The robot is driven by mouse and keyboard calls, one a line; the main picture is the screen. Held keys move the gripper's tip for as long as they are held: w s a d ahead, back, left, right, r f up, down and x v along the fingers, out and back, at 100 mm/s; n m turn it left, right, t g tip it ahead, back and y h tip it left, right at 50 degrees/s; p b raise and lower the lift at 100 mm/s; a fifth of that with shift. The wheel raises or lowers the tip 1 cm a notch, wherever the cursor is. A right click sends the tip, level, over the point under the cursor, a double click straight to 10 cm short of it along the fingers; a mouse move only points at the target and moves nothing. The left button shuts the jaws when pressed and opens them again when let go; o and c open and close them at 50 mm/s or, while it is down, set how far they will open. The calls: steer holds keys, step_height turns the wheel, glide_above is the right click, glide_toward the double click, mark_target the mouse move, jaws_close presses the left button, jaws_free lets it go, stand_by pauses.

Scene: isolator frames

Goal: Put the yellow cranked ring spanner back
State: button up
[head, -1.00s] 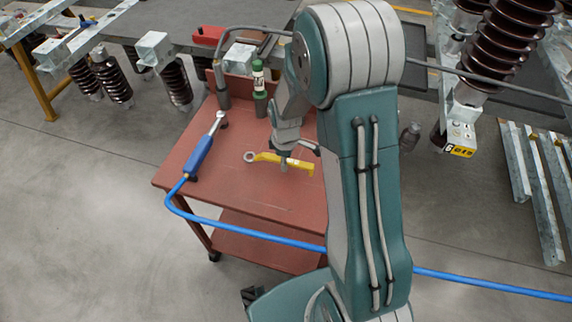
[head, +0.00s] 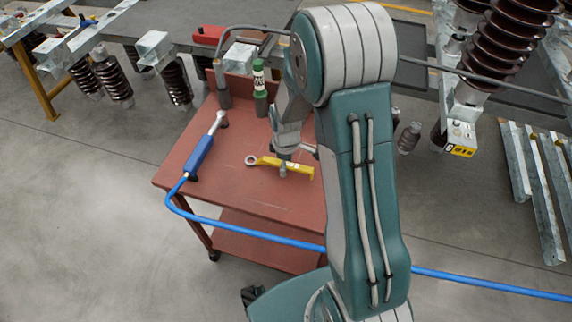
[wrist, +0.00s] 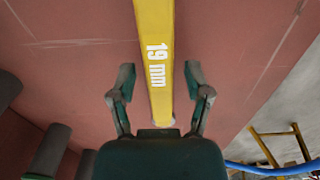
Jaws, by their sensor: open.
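The yellow cranked ring spanner (head: 297,168) lies on the red cart top (head: 240,200), its grey ring end pointing left in the head view. My gripper (head: 283,172) is directly over the middle of the spanner. In the wrist view the spanner's yellow handle (wrist: 155,60), marked "19 mm", runs between the fingers of my open gripper (wrist: 157,80). One finger is on each side with a gap to the handle. The wrist view does not show the ring end. I cannot tell how high the fingertips are above the cart top.
A green bottle-like item (head: 259,85) and a grey cylinder (head: 222,90) stand at the cart's back. A blue hose (head: 250,235) crosses the cart's front. Brown insulators (head: 495,50) stand at the right.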

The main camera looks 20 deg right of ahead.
step_height(320, 180, up, 12)
steer(key=s+a+r+m+t, duration=0.2)
steer(key=s+r+m+t, duration=0.3)
steer(key=s+r+m, duration=0.5)
steer(key=s+r, duration=0.7)
steer(key=s, duration=0.2)
steer(key=shift+s+m+t, duration=0.25)
steer(key=shift+m+t, duration=0.05)
steer(key=shift+m, duration=0.1)
steer(key=shift+r, duration=0.1)
